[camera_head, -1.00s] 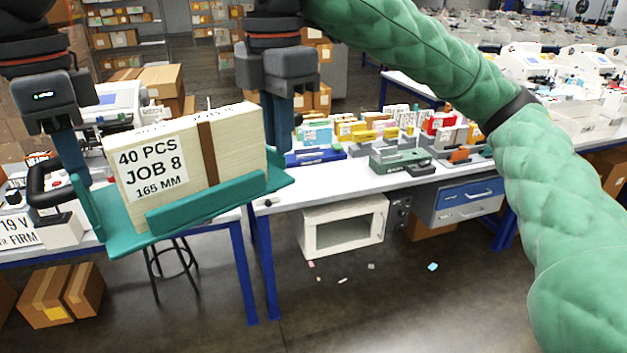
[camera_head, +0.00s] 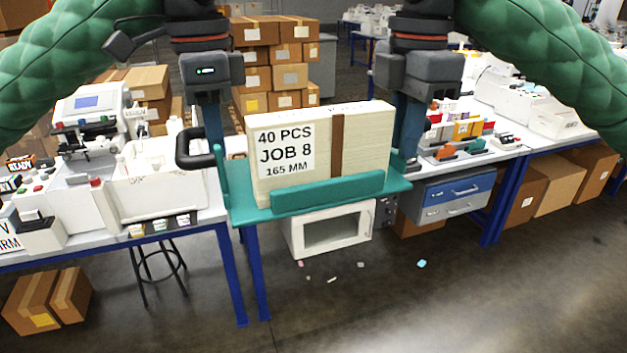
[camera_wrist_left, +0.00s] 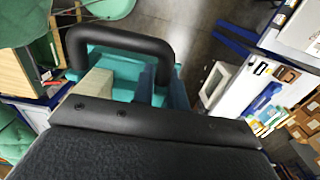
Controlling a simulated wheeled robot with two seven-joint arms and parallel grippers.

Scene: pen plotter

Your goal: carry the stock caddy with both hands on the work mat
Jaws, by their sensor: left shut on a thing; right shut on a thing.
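The stock caddy is a teal tray (camera_head: 330,194) with black side handles, carrying a pale block of stock (camera_head: 362,150) with a brown band and a label reading "40 PCS JOB 8 165 MM". It is held nearly level in front of the benches in the head view. My left gripper (camera_head: 213,140) is shut at the left end, by the black handle (camera_head: 186,148). My right gripper (camera_head: 407,150) is shut at the right end; its grip is partly hidden. In the left wrist view, the handle (camera_wrist_left: 120,38) and teal tray (camera_wrist_left: 118,66) show beyond the gripper body. I cannot make out the work mat.
A bench with white machines (camera_head: 95,130) is at left. A bench at right holds colored small items (camera_head: 465,130), with a blue drawer unit (camera_head: 455,190) below. A white open-front box (camera_head: 330,230) is under the caddy in the picture. Cartons (camera_head: 48,298) and a stool (camera_head: 157,262) stand on the floor.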

